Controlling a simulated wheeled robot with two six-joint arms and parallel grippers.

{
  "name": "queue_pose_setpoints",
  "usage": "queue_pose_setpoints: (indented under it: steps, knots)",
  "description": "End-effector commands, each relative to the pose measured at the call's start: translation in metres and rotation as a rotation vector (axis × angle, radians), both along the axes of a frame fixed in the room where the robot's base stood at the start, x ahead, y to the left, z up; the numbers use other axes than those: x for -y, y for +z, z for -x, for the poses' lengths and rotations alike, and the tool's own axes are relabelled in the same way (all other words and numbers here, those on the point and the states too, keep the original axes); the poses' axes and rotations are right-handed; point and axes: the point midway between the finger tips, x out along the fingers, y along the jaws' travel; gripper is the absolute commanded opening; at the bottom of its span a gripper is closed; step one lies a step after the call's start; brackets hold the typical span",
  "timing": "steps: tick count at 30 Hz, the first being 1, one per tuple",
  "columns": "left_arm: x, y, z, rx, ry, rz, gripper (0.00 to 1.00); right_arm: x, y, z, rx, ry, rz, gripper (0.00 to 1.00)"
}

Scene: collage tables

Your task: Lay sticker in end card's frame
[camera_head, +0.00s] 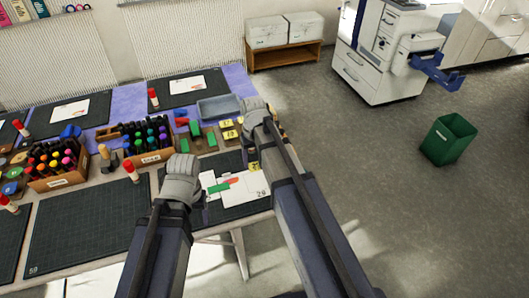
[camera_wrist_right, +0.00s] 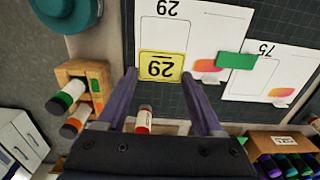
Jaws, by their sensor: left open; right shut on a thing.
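The sticker also shows in the head view (camera_head: 253,166), above the end card (camera_head: 252,192).
A dark cutting mat (camera_head: 85,225) lies left of my left arm. Marker boxes (camera_head: 148,157), a grey tray (camera_head: 219,107) and other yellow stickers (camera_head: 229,133) stand behind the cards. A red-capped glue stick (camera_head: 131,167) stands nearby. A green bin (camera_head: 448,140) stands on the floor.

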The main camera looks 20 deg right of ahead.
Motion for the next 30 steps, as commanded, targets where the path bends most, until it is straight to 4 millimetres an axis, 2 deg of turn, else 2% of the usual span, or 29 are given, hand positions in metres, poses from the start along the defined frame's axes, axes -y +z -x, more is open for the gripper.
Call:
queue_pose_setpoints:
  steps: [4,14,30]
  knots:
    - [0.000,-0.004,0.000,0.000,0.000,0.000,0.71,-0.008,-0.004,0.005,0.000,0.019,0.000,0.48]
    - [0.000,-0.009,0.000,0.000,0.000,0.000,0.71,-0.008,-0.009,0.005,0.000,0.019,0.000,0.48]
    - [0.000,-0.054,0.000,0.000,0.000,0.000,0.71,-0.008,-0.054,0.005,0.000,0.019,0.000,0.48]
